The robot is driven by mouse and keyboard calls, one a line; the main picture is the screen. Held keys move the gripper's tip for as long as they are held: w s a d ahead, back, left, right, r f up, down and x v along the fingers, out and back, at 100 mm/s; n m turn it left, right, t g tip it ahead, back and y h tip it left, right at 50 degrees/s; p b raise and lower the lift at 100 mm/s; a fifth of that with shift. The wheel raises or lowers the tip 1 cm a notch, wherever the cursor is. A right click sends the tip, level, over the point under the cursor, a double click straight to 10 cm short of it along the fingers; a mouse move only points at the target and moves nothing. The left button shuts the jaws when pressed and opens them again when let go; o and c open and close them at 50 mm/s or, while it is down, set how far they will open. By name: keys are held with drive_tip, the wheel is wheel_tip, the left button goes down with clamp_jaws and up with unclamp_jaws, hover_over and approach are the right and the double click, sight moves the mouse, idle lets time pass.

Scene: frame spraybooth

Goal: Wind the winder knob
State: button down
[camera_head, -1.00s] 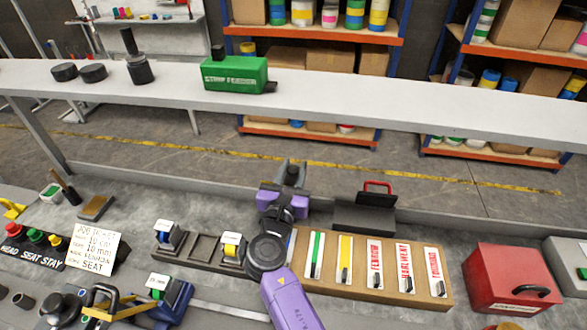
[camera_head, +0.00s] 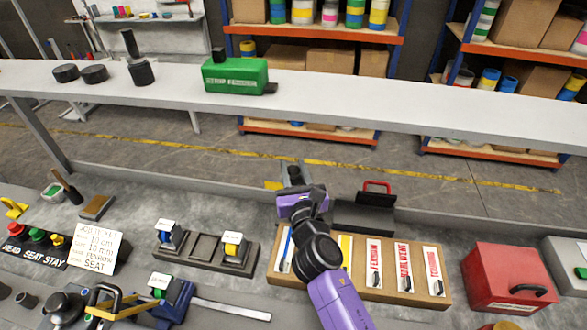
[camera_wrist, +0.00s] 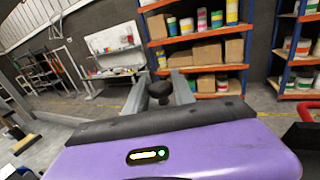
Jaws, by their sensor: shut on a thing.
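My gripper (camera_head: 292,172) is over the bench near its back edge, in the middle of the head view. In the wrist view, a dark rounded knob (camera_wrist: 160,91) sits between the two grey fingers, which are shut on it. I take it to be the winder knob. The rest of the winder is mostly hidden behind my gripper and arm in the head view. A small yellow patch (camera_head: 272,185) shows just left of the fingers.
A dark box with a red handle (camera_head: 377,188) stands close to the right of my gripper. A board of labelled slots (camera_head: 437,291) lies in front, partly under my arm. A red box (camera_head: 508,277) stands further right. The green strip feeder (camera_head: 235,75) is on the rear shelf.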

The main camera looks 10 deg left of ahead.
drive_tip(key=shift+w+d+n+g+y, duration=0.15)
drive_tip(key=shift+n+g+y, duration=0.2)
drive_tip(key=shift+n+y, duration=0.35)
drive_tip(key=shift+s+d+n+g+y, duration=0.1)
drive_tip(key=shift+n+g+y, duration=0.3)
drive_tip(key=shift+y, duration=0.5)
